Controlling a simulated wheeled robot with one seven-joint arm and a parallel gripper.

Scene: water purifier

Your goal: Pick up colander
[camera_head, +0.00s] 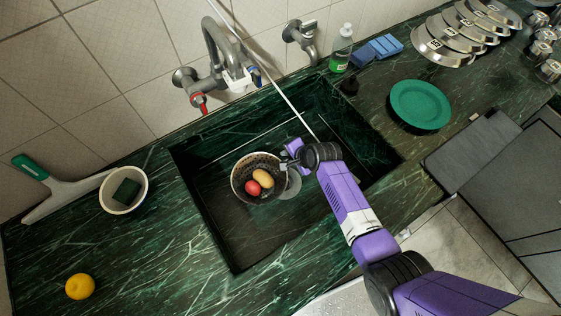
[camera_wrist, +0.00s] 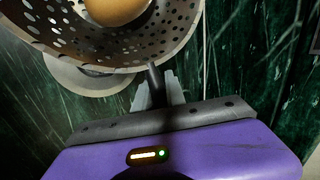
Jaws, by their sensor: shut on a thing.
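The colander (camera_head: 241,182) is a round perforated bowl in the sink, holding a red fruit (camera_head: 253,188) and a yellow-orange fruit (camera_head: 263,177). In the wrist view the colander (camera_wrist: 150,45) fills the upper left, with part of a yellow-orange fruit (camera_wrist: 115,10) inside. My gripper (camera_head: 287,164) reaches it from the right. In the wrist view my gripper (camera_wrist: 158,88) is shut on the colander's short dark handle, just below the rim. The fingers hide part of the handle. I cannot tell whether the colander touches the sink floor.
The green marble sink (camera_head: 240,255) surrounds the colander. A faucet (camera_head: 222,55) stands behind it. On the counter are a white bowl with a sponge (camera_head: 106,205), a yellow fruit (camera_head: 80,287), green plates (camera_head: 420,105) and a soap bottle (camera_head: 341,50). A thin white hose (camera_head: 285,95) crosses the sink's back edge.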

